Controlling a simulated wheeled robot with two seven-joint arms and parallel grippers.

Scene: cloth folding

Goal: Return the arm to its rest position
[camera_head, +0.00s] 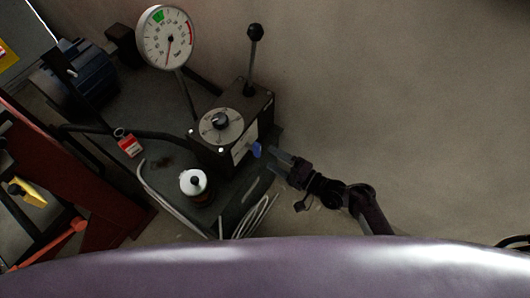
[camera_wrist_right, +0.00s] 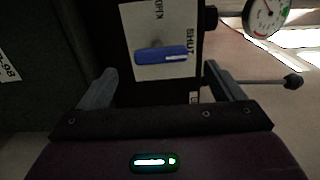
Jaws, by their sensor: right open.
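My right arm (camera_head: 370,207) reaches up and left from below in the head view. Its gripper (camera_head: 274,160) is open and points at the right face of a black control box (camera_head: 225,130). A blue handle (camera_head: 257,149) on that face is just off the fingertips. In the right wrist view, the open fingers (camera_wrist_right: 160,85) stand wide apart with nothing held between them. The blue handle (camera_wrist_right: 160,55) lies crosswise ahead, on a white plate (camera_wrist_right: 143,16) marked "SHUT". My left gripper is not in view.
The box carries a round dial (camera_head: 218,127) and a black-knobbed lever (camera_head: 254,60). A gauge (camera_head: 167,38) stands behind it. Open floor (camera_head: 420,100) lies to the right.

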